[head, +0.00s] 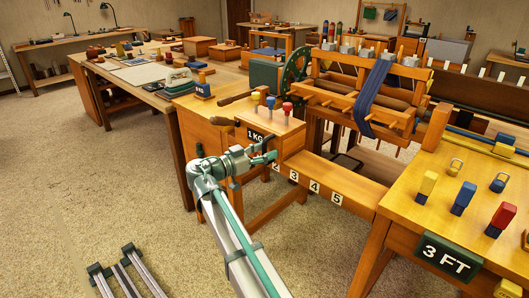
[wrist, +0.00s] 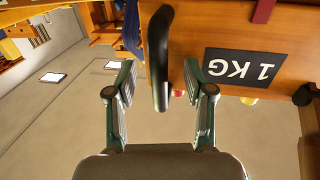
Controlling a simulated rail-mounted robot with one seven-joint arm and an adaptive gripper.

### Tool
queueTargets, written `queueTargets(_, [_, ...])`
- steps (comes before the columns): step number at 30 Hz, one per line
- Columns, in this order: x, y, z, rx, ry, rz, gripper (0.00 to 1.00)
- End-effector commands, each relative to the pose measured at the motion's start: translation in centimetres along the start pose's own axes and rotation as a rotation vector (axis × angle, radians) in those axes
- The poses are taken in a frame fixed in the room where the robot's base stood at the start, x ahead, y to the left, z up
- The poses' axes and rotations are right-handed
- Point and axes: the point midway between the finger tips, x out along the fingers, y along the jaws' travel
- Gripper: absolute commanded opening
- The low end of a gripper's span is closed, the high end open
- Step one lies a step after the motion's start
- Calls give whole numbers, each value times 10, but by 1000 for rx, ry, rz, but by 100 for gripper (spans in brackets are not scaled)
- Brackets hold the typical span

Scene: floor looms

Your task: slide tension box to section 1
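The tension box, taken here as the wooden box marked 1 KG (head: 290,138), sits at the left end of a wooden rail (head: 350,184). Its 1 KG label shows upside down in the wrist view (wrist: 243,66). A dark upright handle (wrist: 160,60) stands out from the box front. My gripper (head: 268,156) is at the box front; in the wrist view (wrist: 158,82) its fingers are apart, one on each side of the handle, with gaps. Number plates 3 (head: 293,175), 4 (head: 314,185) and 5 (head: 337,198) show on the rail; plate 1 is not visible.
A table marked 3 FT (head: 445,257) with small coloured weights stands at the right. A loom with a blue warp band (head: 372,95) is behind the rail. A long worktable (head: 150,75) is at the left. Open carpet (head: 60,180) lies at the left front.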

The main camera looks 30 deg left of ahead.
Motion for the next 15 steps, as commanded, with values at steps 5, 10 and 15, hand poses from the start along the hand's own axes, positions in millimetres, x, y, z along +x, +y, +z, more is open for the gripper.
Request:
queueTargets(5, [0,0,0,0,0,0,53])
queueTargets(10, [-4,0,1,0,0,0,53])
queueTargets(15, [-16,0,1,1,0,-1,53])
